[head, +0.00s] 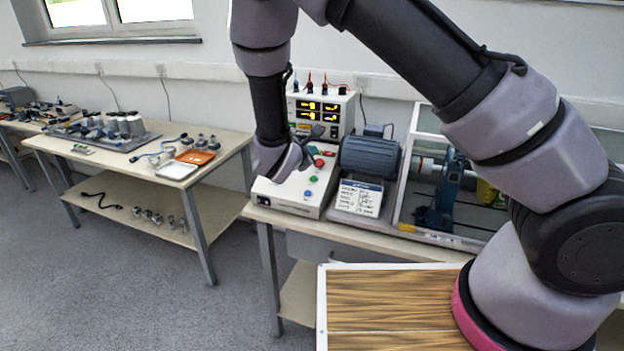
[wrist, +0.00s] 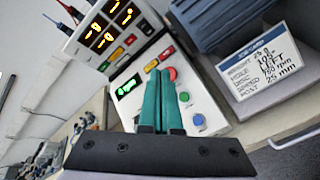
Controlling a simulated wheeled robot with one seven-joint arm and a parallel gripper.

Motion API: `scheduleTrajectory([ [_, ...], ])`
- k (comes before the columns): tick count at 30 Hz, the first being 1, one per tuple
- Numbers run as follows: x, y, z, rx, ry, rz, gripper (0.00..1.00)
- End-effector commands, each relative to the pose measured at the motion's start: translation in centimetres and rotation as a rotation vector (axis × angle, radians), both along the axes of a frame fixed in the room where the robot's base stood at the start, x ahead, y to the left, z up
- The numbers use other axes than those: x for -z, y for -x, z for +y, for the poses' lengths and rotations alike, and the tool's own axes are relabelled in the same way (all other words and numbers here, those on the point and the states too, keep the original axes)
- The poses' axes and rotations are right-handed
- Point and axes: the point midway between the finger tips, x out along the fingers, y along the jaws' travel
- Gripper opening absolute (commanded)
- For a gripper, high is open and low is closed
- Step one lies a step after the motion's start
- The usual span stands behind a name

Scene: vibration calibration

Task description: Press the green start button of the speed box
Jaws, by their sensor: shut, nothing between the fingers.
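The speed box (head: 285,198) is a white case on the front bench, with a sloped top. It also shows in the wrist view (wrist: 212,108). Its green button (head: 313,179) sits between a red button (head: 319,163) and a blue button (head: 307,194). In the wrist view the green button (wrist: 184,97) is just right of my fingers, below the red button (wrist: 172,73) and above the blue one (wrist: 197,120). My gripper (wrist: 160,72) has its teal fingers together and empty, over the box's panel. Whether the tips touch the panel cannot be told.
A meter unit (head: 322,112) with lit yellow digits stands behind the box. A motor (head: 370,156), a label card (head: 359,197) and a framed guard enclosure (head: 403,190) stand to the right. Another bench (head: 128,160) with parts is at left; open floor lies in front.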

Motion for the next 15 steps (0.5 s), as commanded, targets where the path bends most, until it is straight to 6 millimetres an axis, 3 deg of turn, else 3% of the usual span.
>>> scheduleTrajectory([
  [5,1.3,0.4,2.0,-0.082,0.053,-0.007,0.00],
  [15,1.4,0.4,2.1,-0.087,0.056,-0.008,0.00],
])
